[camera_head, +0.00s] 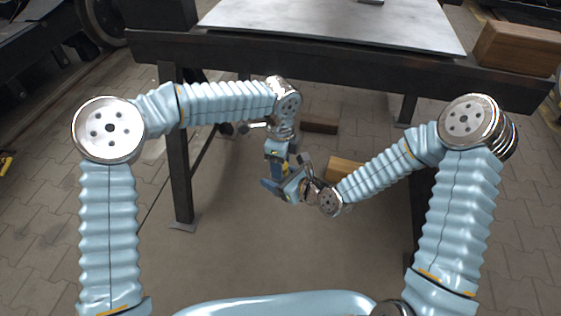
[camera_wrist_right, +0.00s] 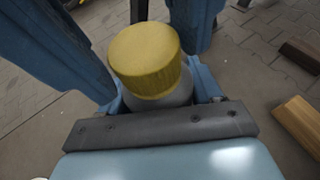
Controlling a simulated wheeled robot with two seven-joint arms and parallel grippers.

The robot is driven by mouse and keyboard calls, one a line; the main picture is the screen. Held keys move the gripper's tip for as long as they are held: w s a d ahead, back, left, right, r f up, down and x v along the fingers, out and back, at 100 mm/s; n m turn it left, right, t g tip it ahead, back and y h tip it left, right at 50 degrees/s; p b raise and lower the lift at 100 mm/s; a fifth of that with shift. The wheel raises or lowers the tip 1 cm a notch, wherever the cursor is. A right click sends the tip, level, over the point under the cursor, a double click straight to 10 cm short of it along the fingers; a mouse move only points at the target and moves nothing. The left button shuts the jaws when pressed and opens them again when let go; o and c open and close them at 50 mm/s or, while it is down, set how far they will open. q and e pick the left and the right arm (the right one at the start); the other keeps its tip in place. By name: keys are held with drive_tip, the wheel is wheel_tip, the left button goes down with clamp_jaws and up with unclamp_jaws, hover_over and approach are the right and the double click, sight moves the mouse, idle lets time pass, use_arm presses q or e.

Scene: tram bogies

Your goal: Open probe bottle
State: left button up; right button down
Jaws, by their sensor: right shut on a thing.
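In the right wrist view, the probe bottle has a yellow ribbed cap (camera_wrist_right: 145,58) and a pale grey body (camera_wrist_right: 168,98). My right gripper (camera_wrist_right: 160,98) is shut on the body just below the cap, which is still on the bottle. The lower body is hidden behind the gripper. Blue gripper parts stand close on both sides of the cap. In the head view, my left gripper (camera_head: 278,166) points down right above my right gripper (camera_head: 287,187). Whether the left fingers touch the cap cannot be told. The bottle is too small to make out clearly there.
A dark-framed table with a grey plate (camera_head: 335,22) stands ahead, beyond both grippers. A wooden block (camera_head: 515,47) sits at its right end. Another wooden block (camera_head: 345,168) and a dark block (camera_head: 319,126) lie lower, behind the grippers. The floor in front is clear.

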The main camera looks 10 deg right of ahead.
use_arm(q)
drive_tip(key=shift+o, duration=0.9)
wheel_tip(320, 180, up, 4)
drive_tip(key=shift+r, duration=0.2)
drive_tip(key=shift+c, duration=0.5)
wheel_tip(320, 180, up, 3)
drive_tip(key=m, duration=0.3)
drive_tip(key=shift+r, duration=0.1)
wheel_tip(320, 180, down, 8)
drive_tip(key=shift+r, duration=0.15)
